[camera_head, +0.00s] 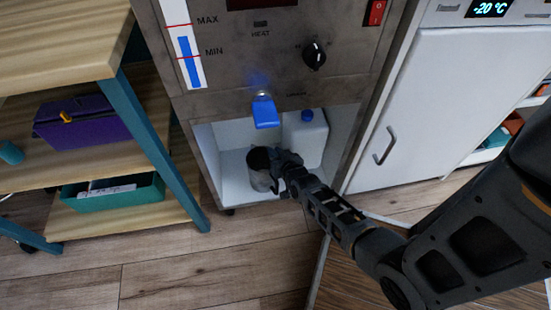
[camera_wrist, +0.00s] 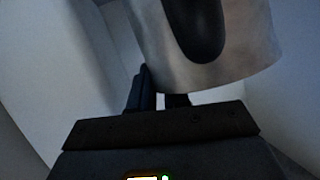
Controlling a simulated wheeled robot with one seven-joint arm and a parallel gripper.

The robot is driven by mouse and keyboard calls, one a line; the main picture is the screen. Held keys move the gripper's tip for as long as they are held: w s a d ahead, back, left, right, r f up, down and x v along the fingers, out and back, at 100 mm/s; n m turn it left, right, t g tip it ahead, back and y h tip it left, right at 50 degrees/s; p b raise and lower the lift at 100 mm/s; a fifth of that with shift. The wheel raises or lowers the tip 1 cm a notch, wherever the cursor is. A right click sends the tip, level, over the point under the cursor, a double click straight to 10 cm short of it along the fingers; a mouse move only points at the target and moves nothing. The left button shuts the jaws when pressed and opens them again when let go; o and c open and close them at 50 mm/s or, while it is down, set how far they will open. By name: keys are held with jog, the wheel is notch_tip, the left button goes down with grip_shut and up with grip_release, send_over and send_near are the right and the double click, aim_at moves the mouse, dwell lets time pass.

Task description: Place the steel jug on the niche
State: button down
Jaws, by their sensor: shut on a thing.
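The steel jug (camera_head: 259,168) is a grey metal vessel with a dark open top. It is upright inside the white niche (camera_head: 235,180) at the bottom of the grey machine, below the blue tap (camera_head: 265,112). My gripper (camera_head: 279,172) reaches in from the right and is shut on the jug's handle side. In the wrist view the jug's shiny wall (camera_wrist: 245,40) and dark handle (camera_wrist: 195,28) fill the top, with my gripper (camera_wrist: 160,95) just below. I cannot tell whether the jug's base touches the niche floor.
A white canister with a blue cap (camera_head: 306,138) stands in the niche, right of and behind the jug. A wooden shelf unit (camera_head: 150,215) with a purple box (camera_head: 75,122) and teal tray (camera_head: 112,193) stands left. A white freezer (camera_head: 440,110) stands right.

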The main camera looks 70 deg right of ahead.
jog(key=shift+f, duration=0.65)
jog(key=c, duration=1.1)
grip_release()
